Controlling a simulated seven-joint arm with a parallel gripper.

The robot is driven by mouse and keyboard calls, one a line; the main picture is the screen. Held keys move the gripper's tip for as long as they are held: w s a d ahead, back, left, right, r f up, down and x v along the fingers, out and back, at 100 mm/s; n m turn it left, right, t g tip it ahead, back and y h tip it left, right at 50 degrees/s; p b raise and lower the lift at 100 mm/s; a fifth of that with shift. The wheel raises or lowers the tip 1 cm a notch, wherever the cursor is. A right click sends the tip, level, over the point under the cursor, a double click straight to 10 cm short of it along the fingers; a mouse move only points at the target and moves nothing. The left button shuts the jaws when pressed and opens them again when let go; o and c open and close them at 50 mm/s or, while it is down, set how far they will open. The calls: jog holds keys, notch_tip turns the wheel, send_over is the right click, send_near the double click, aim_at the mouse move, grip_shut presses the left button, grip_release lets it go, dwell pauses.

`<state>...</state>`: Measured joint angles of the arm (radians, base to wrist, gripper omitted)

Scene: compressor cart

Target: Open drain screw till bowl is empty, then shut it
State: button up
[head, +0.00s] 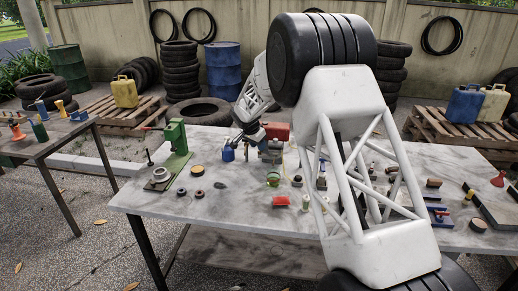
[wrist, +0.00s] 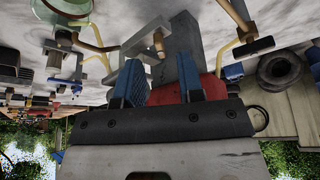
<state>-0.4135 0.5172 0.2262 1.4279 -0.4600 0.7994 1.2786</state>
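In the wrist view, which appears upside down, my gripper (wrist: 158,72) has two blue-padded fingers spread apart with nothing visibly held between them. A grey block (wrist: 181,38) and a red body (wrist: 207,84) lie beyond the fingers. A small brass fitting (wrist: 158,45), possibly the drain screw, shows just past the fingertips; contact cannot be told. A green-rimmed round vessel (wrist: 62,10) is at the upper left. In the head view, my gripper (head: 250,138) is beside the red body (head: 277,131) at the table's back. I cannot clearly make out the bowl or its liquid level.
Yellow tubing (wrist: 224,55) runs near the fingers. The table's front left is mostly clear.

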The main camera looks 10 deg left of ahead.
jog(key=shift+v, duration=2.45)
jog(key=s+a+f+m+t+h, duration=0.1)
jog(key=m+t, duration=0.3)
jog(key=m, duration=1.4)
jog(key=s+a+f+m+t+h, duration=0.2)
jog(key=s+f+m+t+h, duration=0.1)
jog(key=m, duration=1.4)
jog(key=shift+s+a+f+m+t+h, duration=0.3)
jog(key=shift+s+f+m+t, duration=0.15)
jog(key=shift+s, duration=0.35)
